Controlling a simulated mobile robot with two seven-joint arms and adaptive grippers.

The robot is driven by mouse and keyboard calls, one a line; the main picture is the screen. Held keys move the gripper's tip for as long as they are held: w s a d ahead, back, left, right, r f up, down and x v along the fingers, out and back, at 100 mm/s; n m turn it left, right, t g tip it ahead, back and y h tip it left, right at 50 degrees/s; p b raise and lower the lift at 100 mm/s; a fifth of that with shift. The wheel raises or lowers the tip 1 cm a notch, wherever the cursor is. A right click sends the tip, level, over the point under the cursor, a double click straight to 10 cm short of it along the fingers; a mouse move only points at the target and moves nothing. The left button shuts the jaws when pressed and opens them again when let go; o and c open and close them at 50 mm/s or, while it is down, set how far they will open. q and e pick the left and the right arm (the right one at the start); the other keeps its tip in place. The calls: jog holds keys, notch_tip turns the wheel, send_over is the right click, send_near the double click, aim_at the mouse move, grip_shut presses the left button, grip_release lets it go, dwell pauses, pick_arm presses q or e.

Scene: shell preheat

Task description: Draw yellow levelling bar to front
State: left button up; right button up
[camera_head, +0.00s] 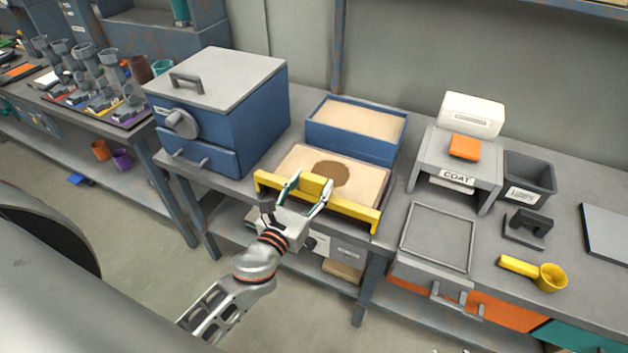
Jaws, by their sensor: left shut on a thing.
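The yellow levelling bar (347,210) lies across the front edge of a shallow sand tray (374,178) on the bench. The tray holds pale sand with a darker brown patch near its middle. My left gripper (308,190) is shut on the middle of the bar, at its raised yellow block. Its two fingers sit on either side of the block. The bar's ends reach past the tray's sides. My right gripper is not in view.
A blue box with sand (364,150) stands behind the tray. A blue oven-like cabinet (258,110) stands to the left. A grey stand marked COAT (430,150), a grey frame (408,238) and a yellow scoop (550,277) are to the right.

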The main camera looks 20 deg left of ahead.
pick_arm(q)
jog(key=shift+s+f, duration=0.15)
jog(key=shift+f, duration=0.05)
jog(key=o, duration=1.4)
jog(key=shift+o, duration=1)
jog(key=shift+s+r, duration=0.15)
jog(key=shift+s, duration=0.05)
jog(key=shift+w, duration=0.15)
jog(key=s, duration=1.2)
jog(key=shift+a, duration=0.2)
